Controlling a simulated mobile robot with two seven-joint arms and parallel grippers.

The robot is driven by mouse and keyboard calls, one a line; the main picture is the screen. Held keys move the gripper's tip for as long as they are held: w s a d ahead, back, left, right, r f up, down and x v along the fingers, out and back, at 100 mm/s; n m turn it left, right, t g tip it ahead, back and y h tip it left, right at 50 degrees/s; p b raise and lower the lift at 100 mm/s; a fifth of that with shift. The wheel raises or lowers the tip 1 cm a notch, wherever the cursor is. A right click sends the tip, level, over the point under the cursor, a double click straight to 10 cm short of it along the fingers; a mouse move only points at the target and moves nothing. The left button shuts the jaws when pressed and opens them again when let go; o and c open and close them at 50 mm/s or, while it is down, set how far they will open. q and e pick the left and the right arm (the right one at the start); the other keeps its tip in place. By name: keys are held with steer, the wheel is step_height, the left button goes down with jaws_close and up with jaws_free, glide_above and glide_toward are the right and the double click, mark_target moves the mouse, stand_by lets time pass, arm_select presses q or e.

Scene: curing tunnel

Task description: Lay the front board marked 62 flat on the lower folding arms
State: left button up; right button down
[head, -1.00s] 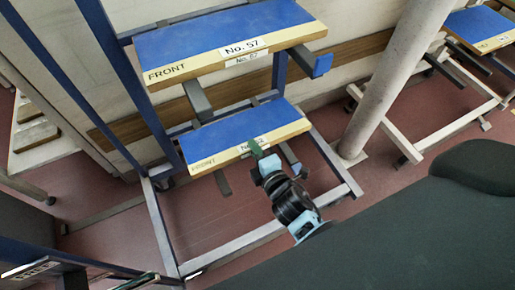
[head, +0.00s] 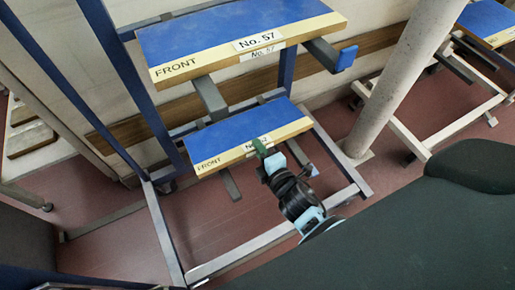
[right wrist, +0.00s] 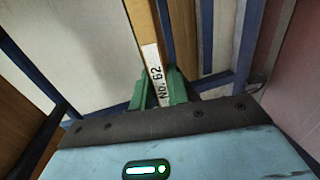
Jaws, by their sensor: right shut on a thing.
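The blue-topped board marked 62 (head: 235,130) has a pale front edge reading FRONT. In the head view it lies about level at the lower folding arms (head: 230,183), whose ends show below its front edge. Whether it rests on them or hovers just above I cannot tell. My right gripper (head: 263,150) is shut on its front edge beside the label, partly covering it. In the right wrist view the green fingers (right wrist: 162,92) pinch the edge, with the label "No. 62" (right wrist: 155,72) between them. My left gripper is not in view.
Above is a board marked No. 57 (head: 230,40) on upper arms, one ending in a blue tip (head: 346,58). A round grey pillar (head: 390,85) stands to the right. Another blue board (head: 490,22) is at the far right. Rack posts (head: 118,75) rise on the left.

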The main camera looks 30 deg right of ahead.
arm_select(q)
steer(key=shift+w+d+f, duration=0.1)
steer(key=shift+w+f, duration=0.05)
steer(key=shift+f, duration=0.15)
arm_select(e)
steer(key=shift+f, duration=0.3)
stand_by(0.4)
steer(key=c, duration=1.3)
jaws_free()
steer(key=shift+f, duration=0.15)
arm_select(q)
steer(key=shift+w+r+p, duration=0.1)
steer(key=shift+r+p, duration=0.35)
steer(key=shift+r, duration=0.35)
arm_select(e)
steer(key=s, duration=0.2)
steer(key=s+r, duration=0.1)
steer(key=s, duration=0.4)
steer(key=shift+s+d+r, duration=0.15)
steer(key=shift+s+r, duration=0.2)
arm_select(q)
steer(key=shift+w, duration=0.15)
